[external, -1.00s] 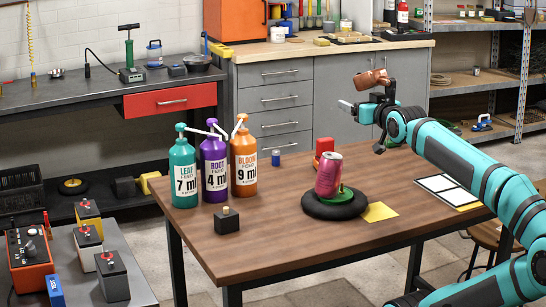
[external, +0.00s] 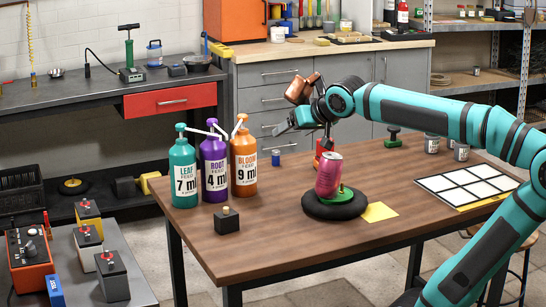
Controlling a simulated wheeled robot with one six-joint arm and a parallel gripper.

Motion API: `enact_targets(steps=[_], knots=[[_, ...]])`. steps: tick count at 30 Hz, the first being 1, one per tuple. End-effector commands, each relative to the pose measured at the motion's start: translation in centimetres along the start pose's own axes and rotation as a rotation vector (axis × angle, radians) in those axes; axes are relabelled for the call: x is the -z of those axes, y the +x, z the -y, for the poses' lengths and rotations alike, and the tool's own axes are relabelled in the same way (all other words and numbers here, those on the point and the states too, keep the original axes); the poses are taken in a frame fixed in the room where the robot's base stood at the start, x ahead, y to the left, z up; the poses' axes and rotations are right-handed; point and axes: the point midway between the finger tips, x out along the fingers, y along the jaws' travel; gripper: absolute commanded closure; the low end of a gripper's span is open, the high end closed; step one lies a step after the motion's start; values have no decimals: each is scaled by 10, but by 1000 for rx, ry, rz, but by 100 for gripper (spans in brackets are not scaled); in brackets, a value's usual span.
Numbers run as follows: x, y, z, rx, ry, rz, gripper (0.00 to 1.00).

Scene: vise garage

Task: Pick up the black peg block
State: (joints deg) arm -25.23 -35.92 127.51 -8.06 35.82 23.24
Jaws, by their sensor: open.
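The black peg block (external: 227,221) is a small dark cube with a short light peg on top. It stands upright at the front left of the wooden table (external: 270,250), in front of the pump bottles. My gripper (external: 283,130) is open and empty. It is in the air above the back middle of the table, up and to the right of the block and well apart from it. Part of my gripper is hidden behind its own wrist.
Teal (external: 184,175), purple (external: 214,168) and orange (external: 244,163) pump bottles stand behind the block. A pink can (external: 328,175) leans on a black round base (external: 336,208) at the table's middle. A white grid board (external: 468,184) lies at right. The front table area is clear.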

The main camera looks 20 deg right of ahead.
Motion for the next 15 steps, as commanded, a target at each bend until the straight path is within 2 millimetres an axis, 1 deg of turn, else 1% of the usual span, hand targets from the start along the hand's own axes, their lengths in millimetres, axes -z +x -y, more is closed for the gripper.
enact_targets(steps=[1,6,12,15], knots=[[-4,8,13,6,-5,46,24],[-19,24,51,-4,-10,187,24],[-41,37,95,-48,-28,337,24],[-52,41,117,-80,-40,400,24]])
